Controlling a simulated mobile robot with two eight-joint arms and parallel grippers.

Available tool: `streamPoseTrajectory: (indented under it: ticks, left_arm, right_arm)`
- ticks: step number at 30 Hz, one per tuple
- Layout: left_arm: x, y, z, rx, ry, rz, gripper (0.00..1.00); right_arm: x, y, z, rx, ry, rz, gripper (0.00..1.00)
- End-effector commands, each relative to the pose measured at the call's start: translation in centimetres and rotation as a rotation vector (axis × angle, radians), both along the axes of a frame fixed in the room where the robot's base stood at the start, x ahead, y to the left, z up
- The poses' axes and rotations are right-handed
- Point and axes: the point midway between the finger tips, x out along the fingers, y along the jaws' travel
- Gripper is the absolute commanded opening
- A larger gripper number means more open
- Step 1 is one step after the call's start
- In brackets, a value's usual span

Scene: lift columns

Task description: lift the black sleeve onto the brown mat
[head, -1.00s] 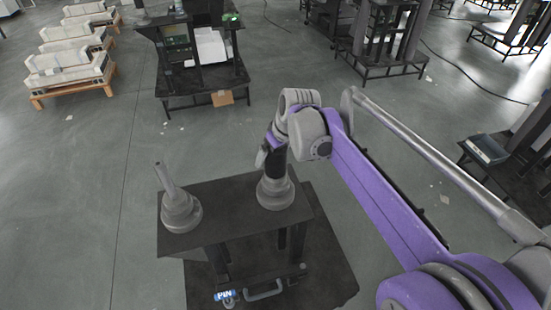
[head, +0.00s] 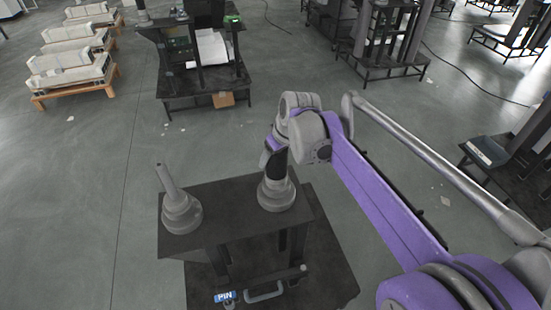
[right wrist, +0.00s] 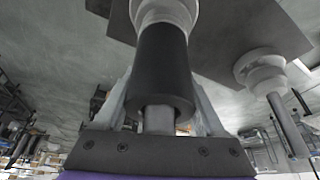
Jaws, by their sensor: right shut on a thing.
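The black sleeve (head: 276,166) is around an upright grey post, just above the right stepped grey base (head: 276,195) on the dark stand. In the right wrist view the sleeve (right wrist: 163,65) fills the space between my fingers, and the grey post (right wrist: 158,119) sticks out past its end. My right gripper (head: 272,158) is shut on the sleeve; in the wrist view (right wrist: 160,95) a pale finger shows on each side. My left gripper is out of view. I cannot make out a brown mat on the stand.
A second stepped base with a bare, tilted-looking post (head: 180,209) stands left on the stand top (head: 232,222). A lower shelf carries a blue PIN label (head: 224,297) and a handle. A dark cart (head: 195,75) with a small brown piece (head: 222,99) stands behind. Floor between is clear.

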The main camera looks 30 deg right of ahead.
Motion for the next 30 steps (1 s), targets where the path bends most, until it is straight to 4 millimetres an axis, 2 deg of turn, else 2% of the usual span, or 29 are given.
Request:
streamPoseTrajectory:
  ticks: [5, 11, 30]
  left_arm:
    - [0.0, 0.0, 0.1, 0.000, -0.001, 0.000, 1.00]
    - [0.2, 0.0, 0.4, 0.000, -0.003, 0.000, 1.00]
    - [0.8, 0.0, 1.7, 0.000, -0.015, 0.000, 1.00]
  right_arm:
    - [0.0, 0.0, 0.5, 0.000, -0.001, 0.000, 0.05]
    - [0.1, 0.0, 2.6, 0.000, -0.001, 0.000, 0.05]
    - [0.1, 0.0, 14.1, 0.000, -0.001, 0.000, 0.05]
